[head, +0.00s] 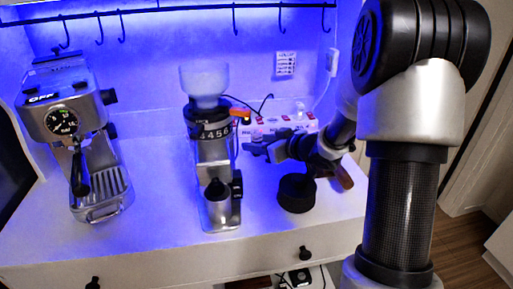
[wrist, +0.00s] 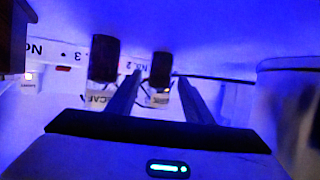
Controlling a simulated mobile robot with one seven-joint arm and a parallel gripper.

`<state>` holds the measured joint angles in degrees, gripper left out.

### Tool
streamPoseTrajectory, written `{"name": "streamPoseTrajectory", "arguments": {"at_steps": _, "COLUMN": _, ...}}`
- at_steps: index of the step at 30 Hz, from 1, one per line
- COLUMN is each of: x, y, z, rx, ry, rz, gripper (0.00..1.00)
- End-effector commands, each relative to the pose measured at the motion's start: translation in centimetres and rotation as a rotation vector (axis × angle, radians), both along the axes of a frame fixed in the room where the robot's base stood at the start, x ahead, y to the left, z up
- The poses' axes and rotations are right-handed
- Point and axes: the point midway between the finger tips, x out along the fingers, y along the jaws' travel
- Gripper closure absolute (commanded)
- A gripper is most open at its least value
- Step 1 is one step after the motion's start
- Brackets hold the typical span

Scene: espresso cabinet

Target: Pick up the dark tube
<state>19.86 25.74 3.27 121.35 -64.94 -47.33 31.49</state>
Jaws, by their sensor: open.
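I cannot tell which of the two is the task's tube. The fingers are apart, with nothing visibly held.
A grinder (head: 213,155) stands close to the left of my gripper. A round black container (head: 297,193) sits on the counter below my arm. An espresso machine (head: 68,120) stands at far left. Hooks hang from a rail above. Counter between machine and grinder is clear.

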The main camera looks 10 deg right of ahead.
Motion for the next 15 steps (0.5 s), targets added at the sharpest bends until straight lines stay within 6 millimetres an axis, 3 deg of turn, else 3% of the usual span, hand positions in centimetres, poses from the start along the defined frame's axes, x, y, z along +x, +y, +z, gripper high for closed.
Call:
{"name": "streamPoseTrajectory", "arguments": {"at_steps": 4, "x": 1.45, "y": 0.76, "z": -0.76, "rx": 0.0, "ry": 0.0, "rz": -0.001, "gripper": 0.53}}
{"name": "streamPoseTrajectory", "arguments": {"at_steps": 10, "x": 1.51, "y": 0.76, "z": -0.67, "rx": -0.001, "ry": 0.0, "rz": -0.002, "gripper": 0.53}}
{"name": "streamPoseTrajectory", "arguments": {"at_steps": 15, "x": 1.5, "y": 0.75, "z": -0.67, "rx": -0.001, "ry": 0.0, "rz": -0.002, "gripper": 0.8}}
